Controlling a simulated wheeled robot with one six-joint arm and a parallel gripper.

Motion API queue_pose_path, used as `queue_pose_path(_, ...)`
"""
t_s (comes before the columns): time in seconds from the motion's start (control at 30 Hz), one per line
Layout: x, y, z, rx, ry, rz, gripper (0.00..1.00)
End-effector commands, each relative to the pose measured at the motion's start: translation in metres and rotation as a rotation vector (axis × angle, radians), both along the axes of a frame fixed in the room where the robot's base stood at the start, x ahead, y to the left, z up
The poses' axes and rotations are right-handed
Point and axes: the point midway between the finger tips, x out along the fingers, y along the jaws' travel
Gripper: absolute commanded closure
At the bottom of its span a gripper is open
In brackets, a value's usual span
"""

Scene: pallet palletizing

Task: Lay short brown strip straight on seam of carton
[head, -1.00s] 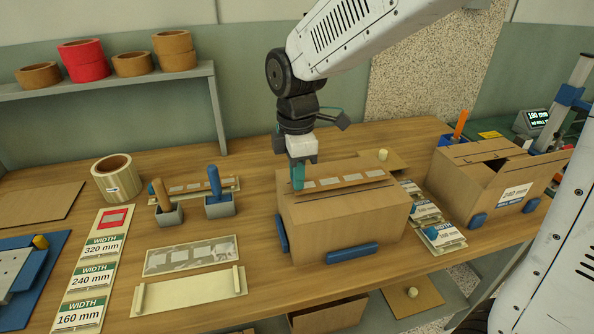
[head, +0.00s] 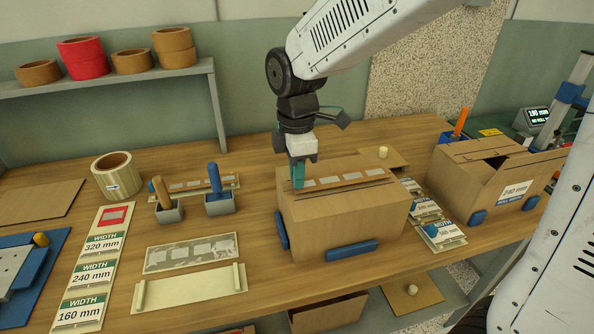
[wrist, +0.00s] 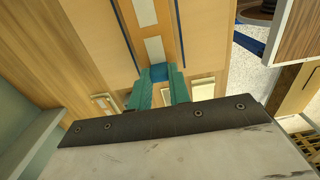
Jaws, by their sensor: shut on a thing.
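The short brown strip (head: 348,180), with pale patches along it, extends right from my gripper (head: 298,185) over the top of the closed carton (head: 345,225). It runs roughly along the carton's seam, a dark line partly visible beside it. From these views I cannot tell whether the strip touches the top. My teal fingers are shut on the strip's left end. In the wrist view, my gripper (wrist: 158,85) has a blue piece between its fingertips, and the strip (wrist: 150,30) reaches away beyond it. The far part of the strip leaves that view.
Blue blocks (head: 351,250) sit against the carton's base. An open carton (head: 480,190) stands at right, with label cards (head: 440,235) between. Width cards (head: 95,270), pale trays (head: 190,290) and handled tools (head: 218,200) lie left. A tape shelf (head: 110,85) is behind.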

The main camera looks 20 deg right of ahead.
Motion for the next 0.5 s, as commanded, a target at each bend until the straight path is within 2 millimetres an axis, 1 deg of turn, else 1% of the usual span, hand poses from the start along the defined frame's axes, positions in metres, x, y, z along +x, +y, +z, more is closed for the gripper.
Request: queue_pose_path(0.5, 0.0000, 0.0000, -0.0053, 0.000, 0.000, 0.000, 0.96)
